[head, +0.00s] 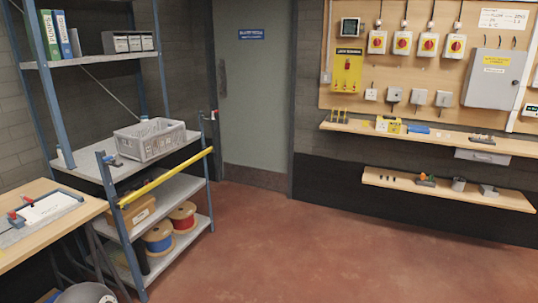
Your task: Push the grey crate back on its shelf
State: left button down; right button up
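The grey crate (157,147) is an open, basket-like box with slotted sides. It sits on the waist-high grey shelf (82,168) of the blue metal rack, at the left in the head view. Its near lower edge is close to the shelf's front edge; I cannot tell whether it sticks out past it. Some light contents show inside, too small to identify. Neither of my grippers is in view.
A yellow bar (168,178) runs across the rack's front, just below the crate. Cable reels (158,238) and a cardboard box (138,210) fill lower shelves. A wooden bench (75,222) stands at left. The red floor (290,240) ahead is clear.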

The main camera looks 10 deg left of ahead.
aim_at(138, 152)
jog(key=u, duration=0.2)
jog(key=i, duration=1.5)
jog(key=u, duration=0.7)
jog(key=i, duration=1.4)
jog(key=u, duration=0.4)
